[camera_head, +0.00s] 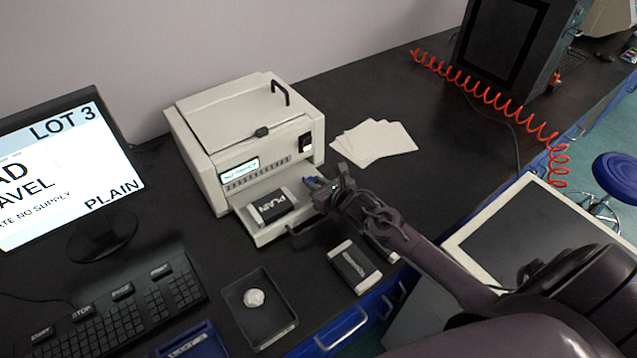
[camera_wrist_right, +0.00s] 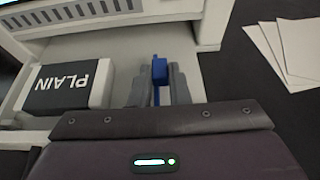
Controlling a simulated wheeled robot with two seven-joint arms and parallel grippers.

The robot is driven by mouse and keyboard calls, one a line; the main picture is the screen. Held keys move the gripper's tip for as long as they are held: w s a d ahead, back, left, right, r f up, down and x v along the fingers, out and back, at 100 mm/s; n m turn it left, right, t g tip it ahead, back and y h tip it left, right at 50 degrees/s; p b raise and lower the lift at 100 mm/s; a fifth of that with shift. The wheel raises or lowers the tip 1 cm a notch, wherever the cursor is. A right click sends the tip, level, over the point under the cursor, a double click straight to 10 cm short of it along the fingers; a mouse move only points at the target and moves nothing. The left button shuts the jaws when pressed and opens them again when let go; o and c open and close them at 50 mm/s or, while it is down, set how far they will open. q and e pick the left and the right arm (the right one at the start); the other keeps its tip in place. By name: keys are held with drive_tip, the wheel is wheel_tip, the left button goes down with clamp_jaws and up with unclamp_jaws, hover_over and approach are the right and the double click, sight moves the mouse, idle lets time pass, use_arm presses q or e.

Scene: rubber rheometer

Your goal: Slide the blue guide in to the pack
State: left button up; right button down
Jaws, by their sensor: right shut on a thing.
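The pack (camera_head: 272,204), white with a black band reading PLAIN, lies on the light tray (camera_head: 262,236) at the front of the beige machine (camera_head: 245,140). It also shows at the left of the right wrist view (camera_wrist_right: 70,85). My right gripper (camera_head: 322,188) is over the tray's right side, shut on the blue guide (camera_wrist_right: 159,68). The guide stands between the fingers, right of the pack, with a gap of pale tray between them. In the head view only a small blue part of the guide (camera_head: 311,182) shows. My left gripper is not in view.
Another black-and-white pack (camera_head: 355,267) lies on the bench in front. A black tray (camera_head: 262,318) holds a white lump (camera_head: 254,298). White sheets (camera_head: 375,142) lie right of the machine. A monitor (camera_head: 65,165) and keyboard (camera_head: 115,310) are at left. A red coiled hose (camera_head: 490,93) is behind.

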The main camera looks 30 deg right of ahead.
drive_tip(key=c, duration=1.4)
unclamp_jaws()
drive_tip(key=shift+d, duration=0.2)
drive_tip(key=shift+o, duration=0.2)
drive_tip(key=shift+a, duration=0.1)
drive_tip(key=b+v, duration=0.1)
drive_tip(key=v, duration=0.5)
drive_tip(key=shift+s, duration=0.25)
drive_tip(key=shift+s+r, duration=0.3)
drive_tip(key=shift+s, duration=0.25)
